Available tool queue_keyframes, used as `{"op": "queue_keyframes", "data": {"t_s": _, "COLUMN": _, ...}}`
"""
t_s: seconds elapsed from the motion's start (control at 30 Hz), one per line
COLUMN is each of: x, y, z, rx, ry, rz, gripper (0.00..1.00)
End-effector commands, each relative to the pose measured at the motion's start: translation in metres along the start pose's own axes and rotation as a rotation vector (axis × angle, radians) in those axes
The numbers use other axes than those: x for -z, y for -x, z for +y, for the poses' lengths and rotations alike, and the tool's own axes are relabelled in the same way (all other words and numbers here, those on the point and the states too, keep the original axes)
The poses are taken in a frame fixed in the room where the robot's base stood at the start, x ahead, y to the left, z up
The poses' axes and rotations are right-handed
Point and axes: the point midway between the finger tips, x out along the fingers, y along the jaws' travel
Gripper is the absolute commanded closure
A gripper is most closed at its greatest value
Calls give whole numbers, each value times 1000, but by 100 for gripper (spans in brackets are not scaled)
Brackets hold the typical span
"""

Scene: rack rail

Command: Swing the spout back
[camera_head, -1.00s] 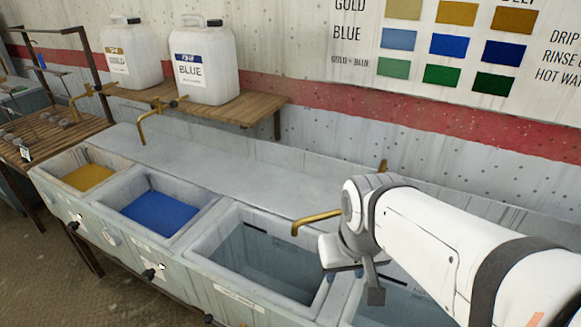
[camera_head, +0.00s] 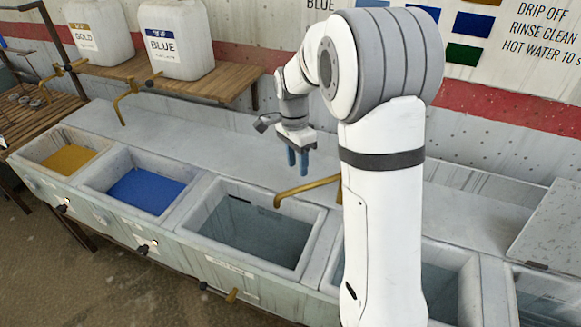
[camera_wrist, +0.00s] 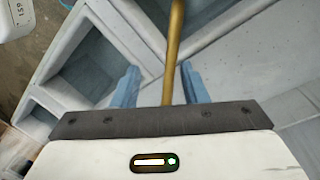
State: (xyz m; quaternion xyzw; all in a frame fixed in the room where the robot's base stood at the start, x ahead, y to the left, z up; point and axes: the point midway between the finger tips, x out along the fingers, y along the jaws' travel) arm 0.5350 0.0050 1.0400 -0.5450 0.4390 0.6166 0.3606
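The brass spout (camera_head: 308,188) reaches left from behind my arm in the head view. Its bent tip hangs over the right part of the third basin (camera_head: 188,228), which holds greyish liquid. My arm hides the spout's base. My gripper (camera_head: 298,166) points down above the back ledge, just behind the spout in the picture. Its two blue fingers are apart. In the wrist view the brass spout (camera_wrist: 174,45) runs between the fingertips of my gripper (camera_wrist: 160,82), with a gap on each side. I cannot tell how far below the fingertips it lies.
A yellow basin (camera_head: 30,152) and a blue basin (camera_head: 96,178) lie left. Further basins lie right, partly behind my arm. White GOLD (camera_head: 98,50) and BLUE (camera_head: 175,62) jugs stand on the wooden shelf (camera_head: 225,85), with brass taps. The ledge (camera_head: 215,150) left of my gripper is clear.

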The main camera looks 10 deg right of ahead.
Motion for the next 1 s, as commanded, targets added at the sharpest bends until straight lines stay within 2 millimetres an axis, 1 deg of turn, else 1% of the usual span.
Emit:
{"op": "queue_keyframes", "data": {"t_s": 0.03, "x": 2, "y": -2, "z": -9, "rx": -16, "ry": -43, "rz": -4, "gripper": 60}}
{"op": "queue_keyframes", "data": {"t_s": 0.1, "x": 5, "y": -6, "z": -17, "rx": -32, "ry": -98, "rz": -6, "gripper": 60}}
{"op": "queue_keyframes", "data": {"t_s": 0.23, "x": 7, "y": -13, "z": -25, "rx": -47, "ry": -152, "rz": -8, "gripper": 60}}
{"op": "queue_keyframes", "data": {"t_s": 0.37, "x": 6, "y": -26, "z": -26, "rx": -51, "ry": -163, "rz": -8, "gripper": 60}}
{"op": "queue_keyframes", "data": {"t_s": 0.6, "x": 6, "y": -64, "z": -23, "rx": -51, "ry": -161, "rz": -8, "gripper": 60}}
{"op": "queue_keyframes", "data": {"t_s": 0.7, "x": 6, "y": -77, "z": -23, "rx": -50, "ry": -160, "rz": -8, "gripper": 60}}
{"op": "queue_keyframes", "data": {"t_s": 0.83, "x": 5, "y": -87, "z": -23, "rx": -48, "ry": -159, "rz": -8, "gripper": 60}}
{"op": "queue_keyframes", "data": {"t_s": 1.0, "x": 5, "y": -91, "z": -23, "rx": -47, "ry": -159, "rz": -7, "gripper": 60}}
